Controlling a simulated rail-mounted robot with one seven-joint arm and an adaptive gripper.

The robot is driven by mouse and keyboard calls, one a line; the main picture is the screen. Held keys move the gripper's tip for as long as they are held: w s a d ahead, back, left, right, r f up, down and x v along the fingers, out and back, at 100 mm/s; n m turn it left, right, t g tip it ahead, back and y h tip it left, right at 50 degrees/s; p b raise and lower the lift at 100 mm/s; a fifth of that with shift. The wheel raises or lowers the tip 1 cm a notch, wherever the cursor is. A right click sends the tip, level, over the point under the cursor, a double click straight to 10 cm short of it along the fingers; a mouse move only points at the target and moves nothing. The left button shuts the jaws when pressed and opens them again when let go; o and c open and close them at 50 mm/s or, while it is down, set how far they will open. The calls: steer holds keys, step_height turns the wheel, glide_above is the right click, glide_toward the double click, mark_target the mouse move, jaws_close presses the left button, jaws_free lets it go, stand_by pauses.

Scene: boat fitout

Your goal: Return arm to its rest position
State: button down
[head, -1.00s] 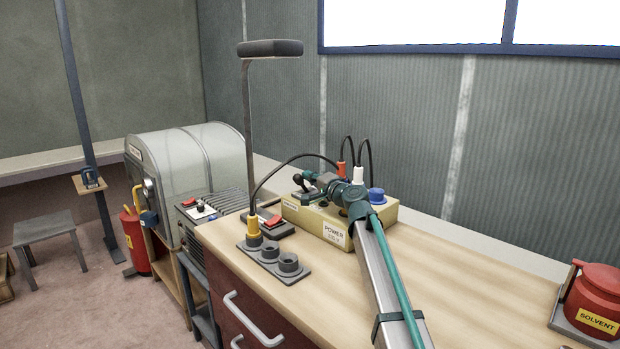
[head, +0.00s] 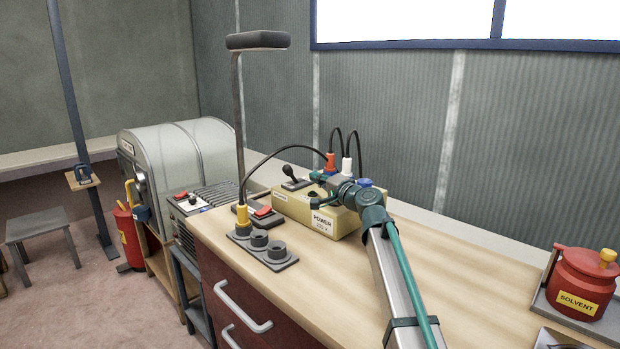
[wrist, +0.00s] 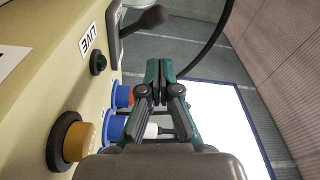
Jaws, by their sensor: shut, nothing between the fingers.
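My gripper (head: 317,178) is at the end of my arm, above the tan power box (head: 288,208) on the workbench. In the wrist view my gripper (wrist: 158,66) has its two teal fingers together with nothing between them. The box face (wrist: 35,90) fills the left of that view, with a LIVE label, a dark green lamp (wrist: 97,64) and a yellow knob (wrist: 84,142). The fingers appear clear of the box, though depth is hard to judge. Part of the box is hidden behind my arm.
Orange (head: 331,162) and white (head: 347,166) plugs with looping black cables stand at the box. A lever (head: 291,174) rises nearby. A grey socket strip (head: 268,250) holds a yellow plug (head: 242,215). A lamp post (head: 238,130) stands behind; a red solvent can (head: 582,283) is at right.

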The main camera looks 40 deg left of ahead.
steer(key=shift+d, duration=0.25)
steer(key=shift+a, duration=0.1)
